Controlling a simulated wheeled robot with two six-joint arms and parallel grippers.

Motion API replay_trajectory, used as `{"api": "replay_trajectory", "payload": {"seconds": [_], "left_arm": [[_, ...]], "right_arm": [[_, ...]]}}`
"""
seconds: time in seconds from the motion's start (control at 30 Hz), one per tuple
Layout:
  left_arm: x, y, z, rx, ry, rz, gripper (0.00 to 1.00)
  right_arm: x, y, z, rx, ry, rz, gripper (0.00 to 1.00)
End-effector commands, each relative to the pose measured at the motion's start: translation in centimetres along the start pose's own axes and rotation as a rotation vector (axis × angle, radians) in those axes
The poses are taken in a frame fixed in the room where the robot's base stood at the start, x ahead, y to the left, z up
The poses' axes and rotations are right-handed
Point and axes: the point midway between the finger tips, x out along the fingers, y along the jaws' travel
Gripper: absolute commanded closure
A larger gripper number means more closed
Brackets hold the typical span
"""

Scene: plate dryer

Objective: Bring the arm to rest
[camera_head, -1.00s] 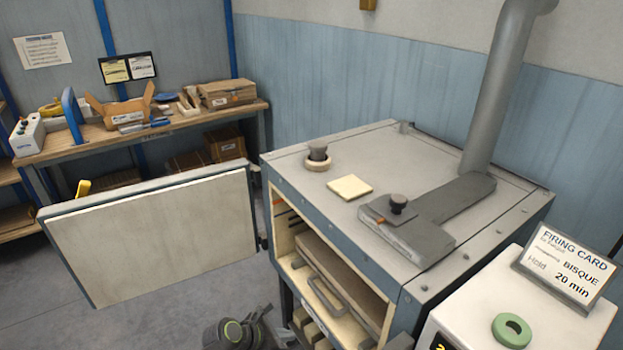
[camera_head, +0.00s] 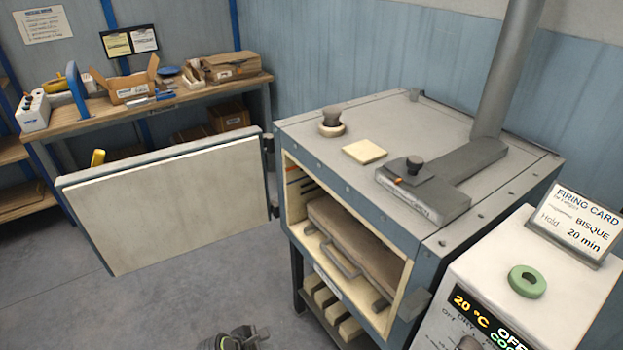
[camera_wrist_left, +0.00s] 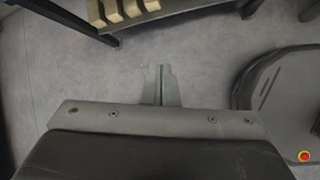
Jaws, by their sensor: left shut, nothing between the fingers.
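My left gripper (camera_wrist_left: 161,84) points down over the bare grey floor in the left wrist view. Its two fingers are together with nothing between them. In the head view only a small dark part of my arm shows at the bottom edge, and the fingers are not visible there. My right gripper is in neither view.
The kiln (camera_head: 420,150) stands at right, its door (camera_head: 170,210) swung open to the left. A shelf with a handle (camera_head: 345,255) sits inside. A control box (camera_head: 480,270) with a green ring (camera_head: 527,281) is at lower right. A workbench (camera_head: 245,85) stands behind. The floor at lower left is clear.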

Motion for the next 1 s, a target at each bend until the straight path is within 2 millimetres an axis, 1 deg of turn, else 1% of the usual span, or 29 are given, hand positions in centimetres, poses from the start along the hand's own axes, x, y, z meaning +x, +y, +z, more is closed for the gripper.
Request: {"api": "replay_trajectory", "payload": {"seconds": [0.03,0.07,0.17,0.2,0.27,0.3,0.37,0.4,0.47,0.5,0.57,0.6,0.7,0.8,0.9,1.0], "left_arm": [[0.8,-1.5,-2.2,0.052,0.036,-0.008,1.0],[1.1,-2.4,-3.5,0.09,0.059,-0.013,1.0],[2.1,-6.0,-8.2,0.254,0.142,-0.039,1.0],[2.5,-7.8,-10.4,0.334,0.179,-0.059,1.0],[2.8,-10.6,-13.7,0.464,0.232,-0.094,1.0],[2.9,-12.5,-15.8,0.553,0.264,-0.123,1.0],[2.9,-15.4,-18.8,0.689,0.305,-0.171,1.0],[2.7,-17.4,-20.7,0.781,0.327,-0.208,1.0],[2.4,-20.5,-23.4,0.92,0.354,-0.269,1.0],[2.0,-22.5,-25.2,1.015,0.367,-0.312,1.0],[1.3,-25.6,-27.6,1.155,0.377,-0.38,1.0],[0.8,-27.6,-29.0,1.246,0.377,-0.425,1.0],[-0.5,-32.0,-31.9,1.452,0.363,-0.528,1.0],[-1.8,-35.3,-33.8,1.61,0.336,-0.608,1.0],[-2.6,-37.2,-34.8,1.711,0.312,-0.655,1.0],[-3.0,-38.0,-35.2,1.758,0.3,-0.677,1.0]], "right_arm": [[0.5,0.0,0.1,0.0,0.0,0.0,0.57],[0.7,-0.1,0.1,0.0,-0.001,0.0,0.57],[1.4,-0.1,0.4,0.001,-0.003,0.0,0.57],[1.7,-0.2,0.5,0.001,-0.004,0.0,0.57],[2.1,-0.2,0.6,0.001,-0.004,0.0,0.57],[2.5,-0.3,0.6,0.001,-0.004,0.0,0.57],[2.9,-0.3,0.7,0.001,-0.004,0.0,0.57],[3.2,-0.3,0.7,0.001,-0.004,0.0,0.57],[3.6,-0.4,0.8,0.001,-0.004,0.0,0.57],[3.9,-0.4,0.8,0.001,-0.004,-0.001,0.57],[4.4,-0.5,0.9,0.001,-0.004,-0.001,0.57],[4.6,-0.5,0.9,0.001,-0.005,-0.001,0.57],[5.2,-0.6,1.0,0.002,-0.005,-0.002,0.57],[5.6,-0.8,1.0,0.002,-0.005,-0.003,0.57],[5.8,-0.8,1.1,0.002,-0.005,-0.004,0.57],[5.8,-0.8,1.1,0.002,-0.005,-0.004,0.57]]}}
